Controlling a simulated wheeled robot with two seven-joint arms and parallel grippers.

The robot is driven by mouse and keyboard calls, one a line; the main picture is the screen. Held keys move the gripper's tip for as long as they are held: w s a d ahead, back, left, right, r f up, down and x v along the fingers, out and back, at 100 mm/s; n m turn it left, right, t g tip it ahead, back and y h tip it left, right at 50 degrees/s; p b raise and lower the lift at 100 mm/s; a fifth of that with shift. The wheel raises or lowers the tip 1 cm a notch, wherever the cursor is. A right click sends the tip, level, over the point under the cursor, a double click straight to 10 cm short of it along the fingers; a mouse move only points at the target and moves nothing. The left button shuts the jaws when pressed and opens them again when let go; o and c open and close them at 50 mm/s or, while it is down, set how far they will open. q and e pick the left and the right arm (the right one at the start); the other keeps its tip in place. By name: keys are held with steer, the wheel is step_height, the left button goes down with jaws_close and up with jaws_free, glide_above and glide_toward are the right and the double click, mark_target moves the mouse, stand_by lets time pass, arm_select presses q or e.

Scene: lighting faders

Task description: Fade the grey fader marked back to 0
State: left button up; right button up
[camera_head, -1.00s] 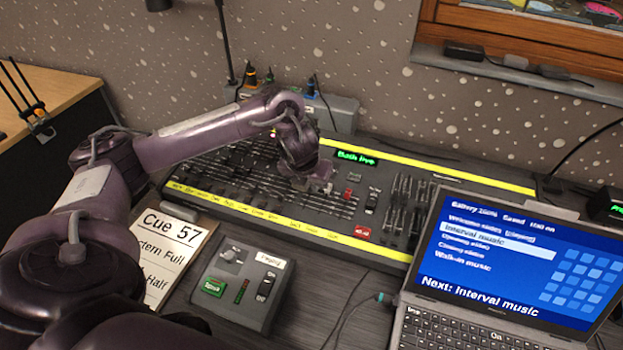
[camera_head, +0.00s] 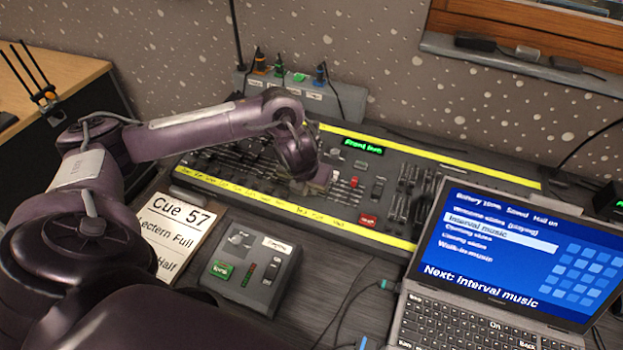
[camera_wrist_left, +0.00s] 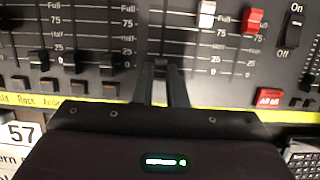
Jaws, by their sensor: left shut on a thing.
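A white fader (camera_wrist_left: 207,13) and a red fader (camera_wrist_left: 253,19) stand higher up to the right of the fingers. My right gripper is not in view.
Several black faders (camera_wrist_left: 75,62) sit low to the left of the fingers. A red button (camera_wrist_left: 269,97) and an On/Off switch (camera_wrist_left: 294,25) are to the right. A laptop (camera_head: 500,262), a small control box (camera_head: 245,265) and a cue card (camera_head: 175,230) lie in front.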

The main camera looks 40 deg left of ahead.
arm_select(q)
steer(key=o, duration=0.4)
steer(key=shift+r+p, duration=1.2)
steer(key=shift+r, duration=0.1)
steer(key=p+v, duration=0.2)
steer(key=v, duration=0.5)
steer(key=shift+s+r, duration=0.15)
steer(key=shift+r, duration=0.2)
steer(key=shift+s+f, duration=0.1)
